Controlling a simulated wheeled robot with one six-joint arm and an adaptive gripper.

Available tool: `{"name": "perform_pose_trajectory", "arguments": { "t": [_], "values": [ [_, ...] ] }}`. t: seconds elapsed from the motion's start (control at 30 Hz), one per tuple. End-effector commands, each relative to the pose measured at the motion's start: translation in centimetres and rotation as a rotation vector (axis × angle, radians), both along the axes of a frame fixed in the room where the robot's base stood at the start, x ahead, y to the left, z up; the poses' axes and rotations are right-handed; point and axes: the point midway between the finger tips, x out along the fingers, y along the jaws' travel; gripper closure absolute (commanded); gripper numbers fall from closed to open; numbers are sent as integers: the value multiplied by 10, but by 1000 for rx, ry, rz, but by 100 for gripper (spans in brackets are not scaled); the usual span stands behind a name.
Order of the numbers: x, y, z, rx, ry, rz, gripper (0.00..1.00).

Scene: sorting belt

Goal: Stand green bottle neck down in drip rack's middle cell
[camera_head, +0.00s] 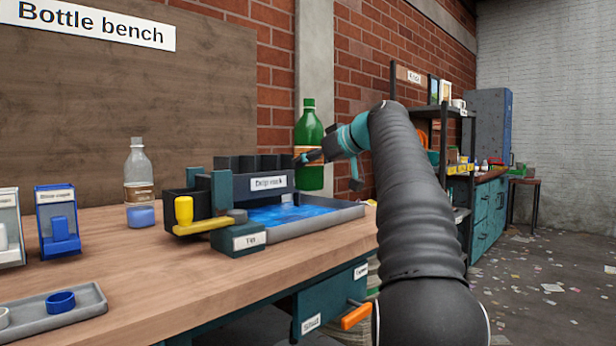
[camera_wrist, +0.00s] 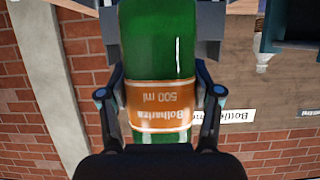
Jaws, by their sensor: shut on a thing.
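The green bottle (camera_head: 309,130) stands upright, neck and cap up, at the right end of the drip rack (camera_head: 268,183). My gripper (camera_head: 308,157) is shut around its orange label from the right. In the wrist view the bottle (camera_wrist: 157,40) fills the middle, its label upside down, with a gripper finger on each side (camera_wrist: 162,93). The rack has a row of dark cells along its back, above a grey tray with blue inside. The bottle's base shows near the tray's back edge; I cannot tell whether it touches anything. The insides of the cells are hidden.
A clear bottle (camera_head: 139,170) stands left of the rack. A yellow lever (camera_head: 203,226) and a block labelled Tap (camera_head: 245,238) are in front. A blue dispenser (camera_head: 58,222) and a grey tray (camera_head: 90,296) are at left.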

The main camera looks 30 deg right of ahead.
Motion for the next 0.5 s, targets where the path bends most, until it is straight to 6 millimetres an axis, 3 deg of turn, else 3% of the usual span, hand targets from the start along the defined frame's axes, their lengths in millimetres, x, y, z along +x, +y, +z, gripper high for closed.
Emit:
{"name": "perform_pose_trajectory", "arguments": {
  "t": [0.27, 0.5],
  "values": [
    [1, 13, 1, 126, 45, 4, 61],
    [-7, 33, 12, 424, 153, 5, 61]
  ]
}}
